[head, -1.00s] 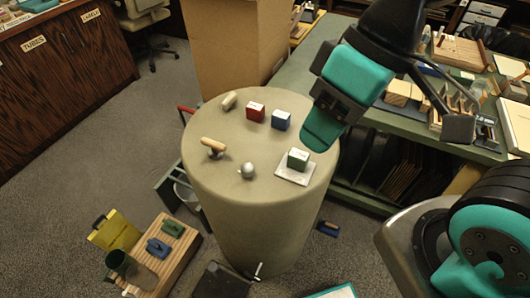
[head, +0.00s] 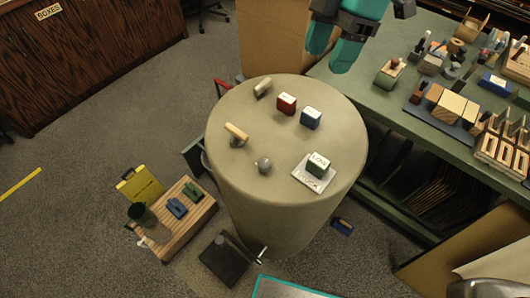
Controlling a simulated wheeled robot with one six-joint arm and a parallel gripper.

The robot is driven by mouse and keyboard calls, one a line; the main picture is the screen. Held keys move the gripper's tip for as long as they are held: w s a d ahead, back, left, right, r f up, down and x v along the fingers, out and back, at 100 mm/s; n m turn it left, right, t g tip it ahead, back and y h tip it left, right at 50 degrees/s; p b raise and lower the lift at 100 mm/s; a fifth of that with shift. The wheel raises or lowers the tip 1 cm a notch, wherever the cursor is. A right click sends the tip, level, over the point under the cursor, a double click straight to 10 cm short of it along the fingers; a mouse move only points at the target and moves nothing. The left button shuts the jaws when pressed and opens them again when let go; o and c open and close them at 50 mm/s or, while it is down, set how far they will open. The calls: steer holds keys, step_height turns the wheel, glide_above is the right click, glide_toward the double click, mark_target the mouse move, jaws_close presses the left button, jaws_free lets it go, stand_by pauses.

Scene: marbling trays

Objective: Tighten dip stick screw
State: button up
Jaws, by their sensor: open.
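My gripper (head: 333,47) shows at the top of the head view, with two teal fingers apart and nothing between them. It is above and behind the back right of a round beige drum-like stand (head: 290,197). On the stand's top are a grey ball-shaped knob (head: 264,165) and a wooden-handled piece (head: 236,132) with a dark base. A small metal rod or handle (head: 262,254) shows by the stand's foot. I cannot tell which of these, if any, is the dip stick screw.
A crowded green bench (head: 404,112) is at right. A wooden crate (head: 188,226) sits on the floor at left.

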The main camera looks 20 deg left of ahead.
steer(key=w+a+f+n+h+p, duration=0.1)
steer(key=w+a+f+n+h, duration=0.1)
steer(key=a+f+n, duration=0.45)
steer(key=n+h+b, duration=0.2)
steer(key=n+b, duration=0.5)
steer(key=n, duration=0.1)
glide_above(264, 163)
steer(key=w+a, duration=0.2)
steer(key=w, duration=0.3)
step_height(264, 163, down, 11)
steer(key=b+x, duration=0.3)
steer(key=x, duration=0.2)
steer(key=b+x, duration=0.3)
steer(key=x, duration=0.3)
steer(key=shift+s+a, duration=0.2)
steer(key=shift+s, duration=0.05)
steer(key=shift+x, duration=0.8)
